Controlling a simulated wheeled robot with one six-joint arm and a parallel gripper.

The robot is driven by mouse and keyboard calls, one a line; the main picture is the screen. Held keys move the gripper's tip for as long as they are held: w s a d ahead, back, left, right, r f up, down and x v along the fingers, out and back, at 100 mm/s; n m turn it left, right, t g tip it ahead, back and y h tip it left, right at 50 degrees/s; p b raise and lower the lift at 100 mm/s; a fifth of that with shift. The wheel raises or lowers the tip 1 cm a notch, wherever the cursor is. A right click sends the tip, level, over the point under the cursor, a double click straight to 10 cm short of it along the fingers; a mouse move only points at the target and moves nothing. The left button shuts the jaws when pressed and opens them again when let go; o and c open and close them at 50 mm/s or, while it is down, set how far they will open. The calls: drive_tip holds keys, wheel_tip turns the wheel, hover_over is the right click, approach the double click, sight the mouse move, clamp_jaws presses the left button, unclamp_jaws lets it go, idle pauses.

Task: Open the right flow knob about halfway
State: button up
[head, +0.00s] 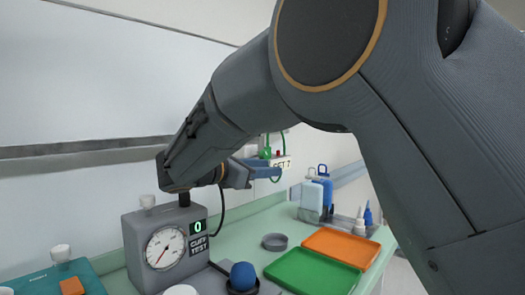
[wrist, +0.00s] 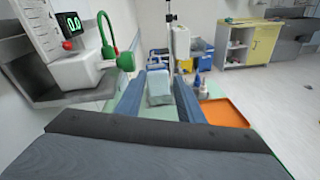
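A wall unit (wrist: 85,72) at the upper left of the wrist view has a lit display, a small red knob (wrist: 67,45) and a green fitting with a looped hose (wrist: 110,45). In the head view the unit (head: 283,163) is partly hidden behind my arm, with green and red parts showing. I cannot tell which part is the right flow knob. My gripper (wrist: 155,80) is open, its two blue fingers apart with nothing held. The fingers also show in the head view (head: 262,173), pointing right, above the counter. In the wrist view the unit lies left of the fingers.
A grey gauge box (head: 165,245) stands below my wrist. An orange tray (head: 342,246), a green tray (head: 310,272), a grey dish (head: 274,242) and a pale blue bottle (head: 311,200) are on the counter. A yellow cabinet (wrist: 262,45) stands across the room.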

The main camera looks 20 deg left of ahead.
sight(261, 156)
drive_tip(key=s+a+r+n+t, duration=0.1)
drive_tip(key=a+r+n+t, duration=0.15)
drive_tip(key=a, duration=0.35)
drive_tip(key=shift+n+g, duration=0.45)
drive_tip(key=shift+n, duration=0.1)
drive_tip(key=p+x, duration=0.1)
drive_tip(key=x, duration=0.7)
drive_tip(key=shift+s+d, duration=0.1)
drive_tip(key=shift+c, duration=0.4)
drive_tip(key=shift+f, duration=0.1)
clamp_jaws()
